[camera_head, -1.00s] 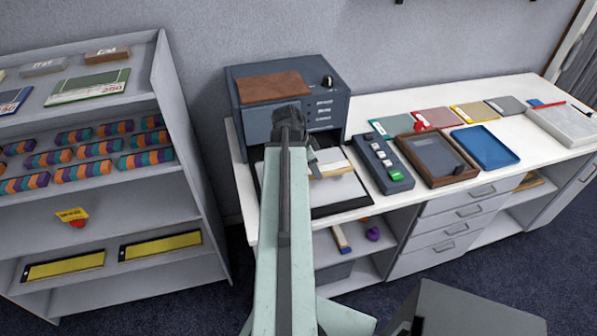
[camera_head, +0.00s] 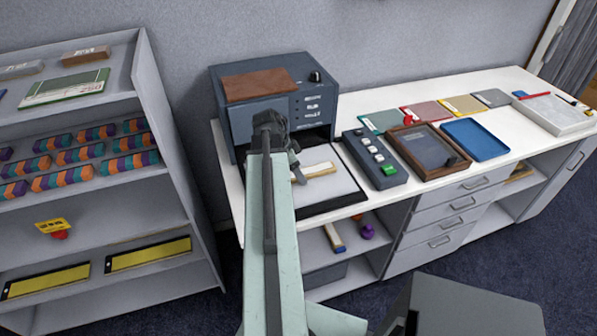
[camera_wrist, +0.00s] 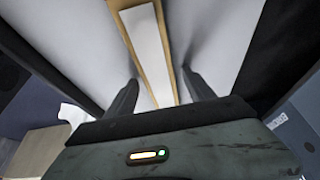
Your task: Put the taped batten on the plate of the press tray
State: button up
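The taped batten, a wooden strip with a white band along its top, lies on the pale plate (camera_head: 335,190) of the press tray. In the head view the batten (camera_head: 320,170) is left of the plate's middle, close to my gripper (camera_head: 297,170). In the wrist view my gripper (camera_wrist: 160,92) is open, its two dark fingers apart over the plate (camera_wrist: 215,35). The near end of the batten (camera_wrist: 150,45) reaches between the fingers, with a gap on either side. My arm hides the left part of the tray (camera_head: 330,204).
The blue-grey press (camera_head: 275,115) stands right behind the tray. A button box (camera_head: 375,160), a brown tray (camera_head: 425,145) and a blue tray (camera_head: 475,138) lie to the right. A shelf unit (camera_head: 160,150) stands at the left. Another batten (camera_head: 334,237) is on the shelf below.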

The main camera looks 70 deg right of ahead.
jog(key=shift+r, duration=0.1)
jog(key=shift+r+p, duration=0.25)
jog(key=shift+p, duration=0.1)
jog(key=p+v, duration=1)
jog(key=v, duration=0.1)
jog(key=shift+r+p, duration=0.3)
jog(key=shift+p, duration=0.05)
